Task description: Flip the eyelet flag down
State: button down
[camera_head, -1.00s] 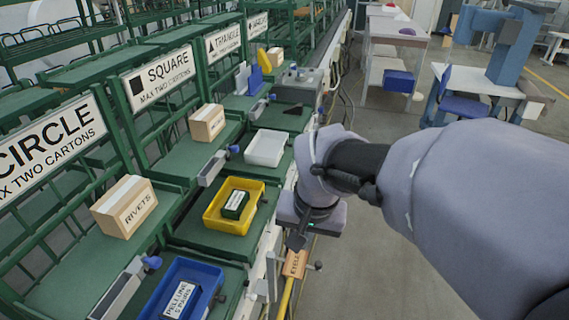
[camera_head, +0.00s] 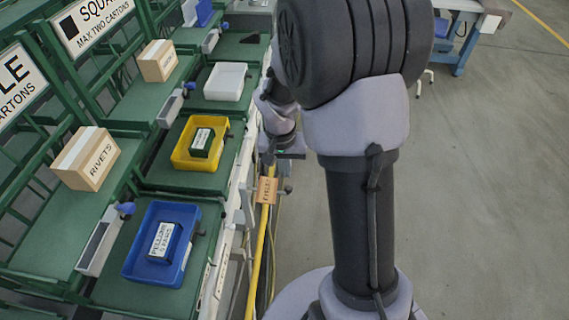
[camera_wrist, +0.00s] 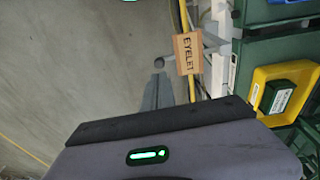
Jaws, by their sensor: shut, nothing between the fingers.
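The eyelet flag is a small orange-tan plate (camera_head: 267,190) lettered EYELET, beside the yellow pipe at the rack's right edge. A dark round knob (camera_head: 287,188) sits just right of it. The flag also shows in the wrist view (camera_wrist: 188,53), face on and slightly tilted, with a small knob at its left. My gripper (camera_wrist: 158,80) is shut and empty, its grey fingers pointing at that knob, beside the flag's lower left. I cannot tell whether they touch. In the head view my gripper (camera_head: 268,158) is just above the flag, partly hidden by my arm.
Left of the flag, green rack shelves hold a yellow tray (camera_head: 178,155), a blue tray (camera_head: 133,262), a white tray (camera_head: 225,83) and cartons marked RIVETS (camera_head: 86,158). A yellow pipe (camera_head: 257,255) and cables run along the rack edge. Open grey floor (camera_head: 490,200) lies right.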

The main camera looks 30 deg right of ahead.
aim_at(288, 188)
jog(key=f, duration=0.2)
jog(key=f+b, duration=0.1)
jog(key=f, duration=0.1)
jog(key=f+b, duration=0.1)
jog(key=f, duration=0.2)
jog(key=shift+w+d+f, duration=0.1)
jog(key=shift+d, duration=0.25)
